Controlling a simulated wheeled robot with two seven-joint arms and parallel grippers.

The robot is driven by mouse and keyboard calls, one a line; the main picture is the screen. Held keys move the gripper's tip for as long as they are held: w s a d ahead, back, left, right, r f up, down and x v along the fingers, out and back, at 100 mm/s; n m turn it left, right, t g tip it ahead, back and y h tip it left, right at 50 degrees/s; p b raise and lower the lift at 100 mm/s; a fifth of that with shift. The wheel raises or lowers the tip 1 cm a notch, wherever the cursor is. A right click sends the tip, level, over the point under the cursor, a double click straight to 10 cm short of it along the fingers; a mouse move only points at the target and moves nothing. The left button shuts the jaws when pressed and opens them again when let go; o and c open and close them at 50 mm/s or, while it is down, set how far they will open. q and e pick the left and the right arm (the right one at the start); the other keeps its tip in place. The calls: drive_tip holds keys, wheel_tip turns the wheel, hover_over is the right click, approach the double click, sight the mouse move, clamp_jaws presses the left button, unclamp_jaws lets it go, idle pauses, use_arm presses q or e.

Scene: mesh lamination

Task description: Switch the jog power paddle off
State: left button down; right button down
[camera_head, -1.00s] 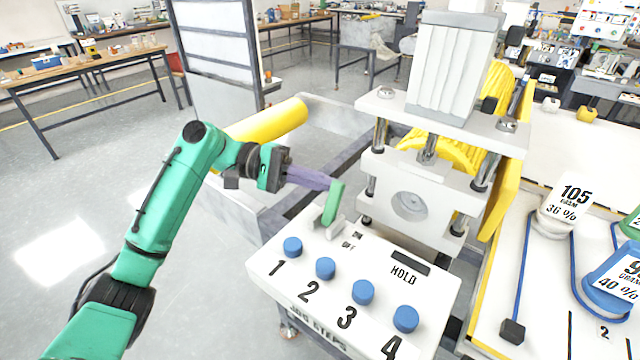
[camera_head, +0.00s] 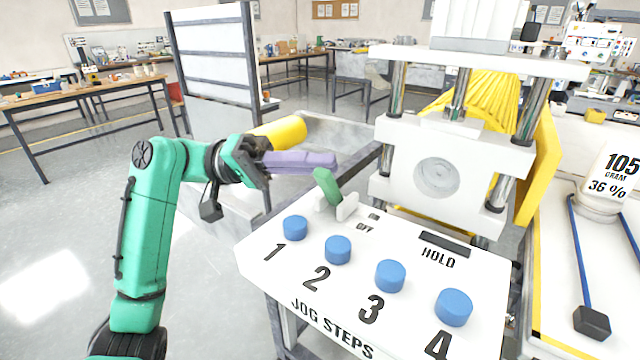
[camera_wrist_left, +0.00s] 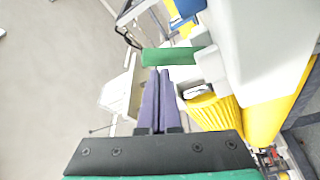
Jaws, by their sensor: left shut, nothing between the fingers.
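The jog power paddle (camera_head: 327,188) is a green lever between white brackets at the back left of the white jog panel (camera_head: 262,246). Its top leans to the upper left in the head view. The ON and OFF marks (camera_head: 368,222) are beside it. My left gripper (camera_head: 336,161) has purple fingers, shut and empty, just above and behind the paddle. In the left wrist view the paddle (camera_wrist_left: 168,56) lies across just beyond the tips of the gripper (camera_wrist_left: 163,71). I cannot tell if they touch. My right gripper is not in view.
Several blue buttons (camera_head: 338,250) line the panel front, with a dark HOLD bar (camera_head: 444,244) behind them. A white press (camera_head: 440,175) with metal posts stands close behind the panel. A yellow roller (camera_head: 280,133) is behind my left wrist. Open floor lies left.

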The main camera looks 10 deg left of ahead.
use_arm(q)
drive_tip(key=shift+s+a+f+m+b, duration=0.15)
drive_tip(key=shift+s+m+b, duration=0.15)
drive_tip(key=shift+m+b, duration=0.5)
